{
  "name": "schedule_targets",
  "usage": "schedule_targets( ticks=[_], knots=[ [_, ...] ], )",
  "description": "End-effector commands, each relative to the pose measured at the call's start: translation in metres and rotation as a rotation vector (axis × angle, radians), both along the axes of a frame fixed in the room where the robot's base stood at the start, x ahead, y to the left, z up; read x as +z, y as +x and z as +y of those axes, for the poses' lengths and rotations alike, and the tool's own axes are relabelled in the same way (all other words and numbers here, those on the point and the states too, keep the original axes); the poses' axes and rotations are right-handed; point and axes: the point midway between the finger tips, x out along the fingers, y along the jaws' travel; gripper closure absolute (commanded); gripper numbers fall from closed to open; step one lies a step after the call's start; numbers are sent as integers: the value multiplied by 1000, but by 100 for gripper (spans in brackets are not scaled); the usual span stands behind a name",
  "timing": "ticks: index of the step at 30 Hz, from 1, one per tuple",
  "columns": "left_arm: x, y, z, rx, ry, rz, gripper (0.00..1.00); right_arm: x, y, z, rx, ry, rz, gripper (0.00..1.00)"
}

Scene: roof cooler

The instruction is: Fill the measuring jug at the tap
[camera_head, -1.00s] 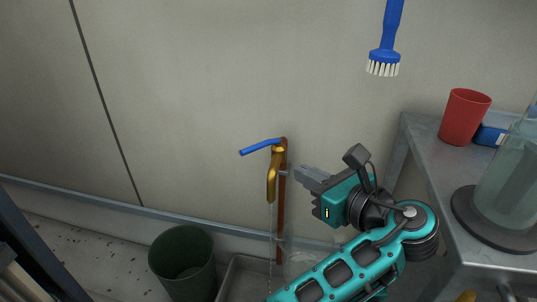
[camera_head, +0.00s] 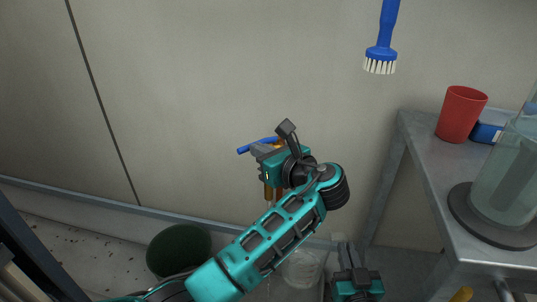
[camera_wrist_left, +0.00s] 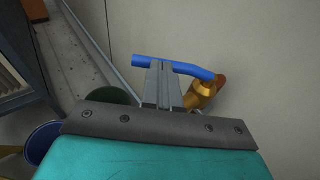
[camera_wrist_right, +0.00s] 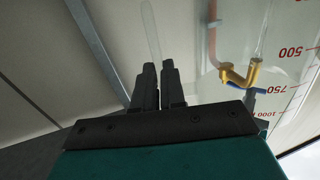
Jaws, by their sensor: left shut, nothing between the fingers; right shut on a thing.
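The brass tap (camera_head: 268,192) with a blue lever (camera_head: 243,150) is mounted on the wall; my left arm covers much of it. My left gripper (camera_head: 257,150) is shut and empty at the lever. In the left wrist view its fingertips (camera_wrist_left: 163,64) overlap the lever (camera_wrist_left: 190,69); contact is unclear. The clear measuring jug (camera_head: 302,268) is low, right of the spout, partly hidden by my left arm. My right gripper (camera_head: 345,255) is shut on the jug. Its red markings show in the right wrist view (camera_wrist_right: 290,52). The jug's water level is unclear.
A metal table (camera_head: 415,135) at right holds a red cup (camera_head: 461,114), a blue object (camera_head: 487,133) and a large clear vessel (camera_head: 508,180). A blue brush (camera_head: 382,45) hangs on the wall.

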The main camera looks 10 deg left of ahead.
Motion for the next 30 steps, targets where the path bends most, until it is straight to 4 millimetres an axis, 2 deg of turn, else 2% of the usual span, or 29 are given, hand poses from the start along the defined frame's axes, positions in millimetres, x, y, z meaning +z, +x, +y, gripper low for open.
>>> schedule_targets(
  ticks=[17,30],
  knots=[
    [-1,2,6,-47,-2,0,100,1,0,0,-1,3,-2,100],
    [0,12,31,-373,3,-1,100,1,0,0,-1,3,-2,100]
  ],
)
